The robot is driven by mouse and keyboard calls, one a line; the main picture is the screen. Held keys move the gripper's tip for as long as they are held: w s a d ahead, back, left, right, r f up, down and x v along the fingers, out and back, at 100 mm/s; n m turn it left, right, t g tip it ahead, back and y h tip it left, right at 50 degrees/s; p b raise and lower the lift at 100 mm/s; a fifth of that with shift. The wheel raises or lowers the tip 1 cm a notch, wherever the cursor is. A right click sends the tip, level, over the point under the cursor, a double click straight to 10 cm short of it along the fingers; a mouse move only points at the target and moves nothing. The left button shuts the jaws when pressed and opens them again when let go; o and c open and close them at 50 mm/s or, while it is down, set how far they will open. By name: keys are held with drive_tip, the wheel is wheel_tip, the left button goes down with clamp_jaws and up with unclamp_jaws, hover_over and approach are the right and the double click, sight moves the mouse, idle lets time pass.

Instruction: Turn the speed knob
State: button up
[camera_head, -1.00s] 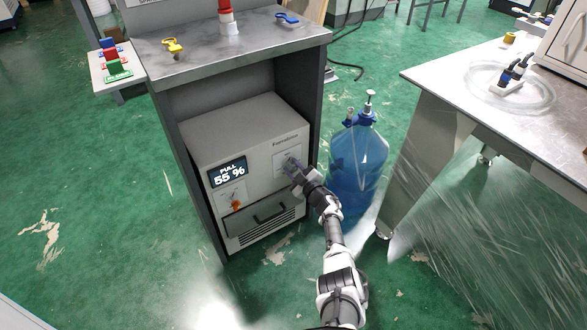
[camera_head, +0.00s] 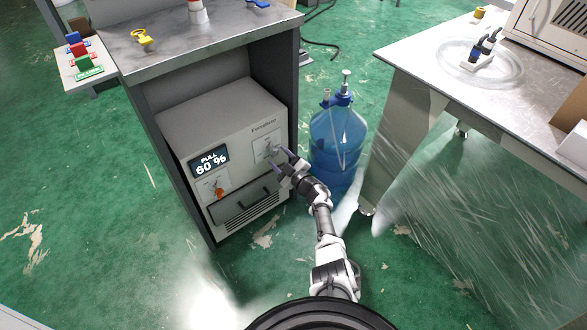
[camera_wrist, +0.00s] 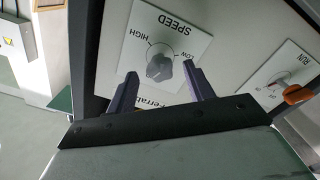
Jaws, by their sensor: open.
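The grey speed knob (camera_wrist: 159,68) sits on a white plate marked SPEED, LOW and HIGH (camera_wrist: 165,38), which looks upside down in the wrist view. In the head view the knob plate (camera_head: 266,145) is at the upper right of the machine's front, and the knob is small there. My gripper (camera_wrist: 160,74) is open, with one finger on each side of the knob in the wrist view. I cannot tell whether the fingers touch it. In the head view my gripper (camera_head: 280,161) is at the machine's front. The machine's display (camera_head: 208,162) reads PULL 60 %.
An orange switch (camera_head: 219,189) is lower left on the machine, beside a drawer handle (camera_head: 243,199). The machine stands inside a grey bench (camera_head: 205,40). A blue water bottle (camera_head: 338,145) stands close right of my arm. A table (camera_head: 430,60) is farther right.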

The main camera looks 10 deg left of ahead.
drive_tip(key=p+v, duration=0.3)
drive_tip(key=v, duration=0.7)
